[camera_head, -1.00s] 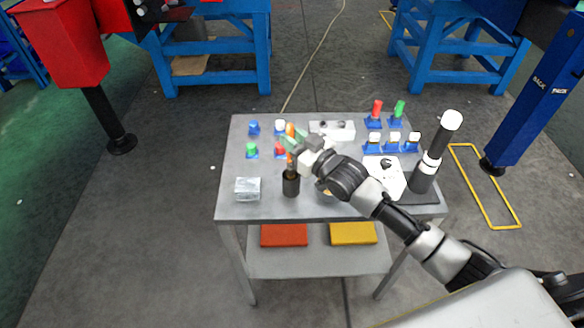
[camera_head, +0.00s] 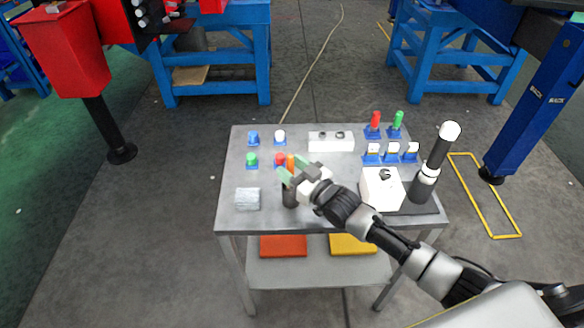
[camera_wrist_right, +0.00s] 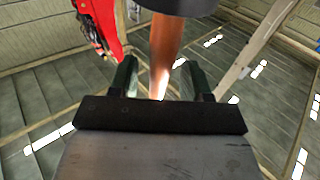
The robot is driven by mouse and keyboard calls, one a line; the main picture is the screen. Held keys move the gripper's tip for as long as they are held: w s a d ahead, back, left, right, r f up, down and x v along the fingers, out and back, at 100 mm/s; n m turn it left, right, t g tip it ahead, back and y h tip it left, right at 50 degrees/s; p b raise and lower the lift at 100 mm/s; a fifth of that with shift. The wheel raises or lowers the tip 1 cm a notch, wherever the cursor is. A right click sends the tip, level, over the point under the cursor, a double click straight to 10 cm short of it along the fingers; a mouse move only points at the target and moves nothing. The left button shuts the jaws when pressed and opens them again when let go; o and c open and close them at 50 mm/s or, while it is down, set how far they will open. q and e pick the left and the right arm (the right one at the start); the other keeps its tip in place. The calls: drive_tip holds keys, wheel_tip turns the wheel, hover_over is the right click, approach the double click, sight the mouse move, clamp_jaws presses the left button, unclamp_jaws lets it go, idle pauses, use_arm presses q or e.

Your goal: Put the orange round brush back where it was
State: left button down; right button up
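The orange round brush (camera_head: 291,162) stands upright at the dark cylindrical holder (camera_head: 289,196) near the front of the grey table. Its lower part is hidden by the holder and my gripper. My right gripper (camera_head: 291,169) is around the orange handle, with one green fingertip on each side. In the right wrist view the orange handle (camera_wrist_right: 165,50) runs between the spread fingers (camera_wrist_right: 158,80), with a gap visible on the left side. A dark round part shows at the top there. My left gripper is not in view.
A silver block (camera_head: 247,199) stands left of the holder, and a red-capped piece (camera_head: 280,159) close behind it. A white box (camera_head: 381,189) and a black-and-white cylinder (camera_head: 437,160) stand to the right. Several small coloured pieces are behind.

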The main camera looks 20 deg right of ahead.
drive_tip(key=b+v, duration=0.1)
drive_tip(key=v, duration=1.1)
idle(0.4)
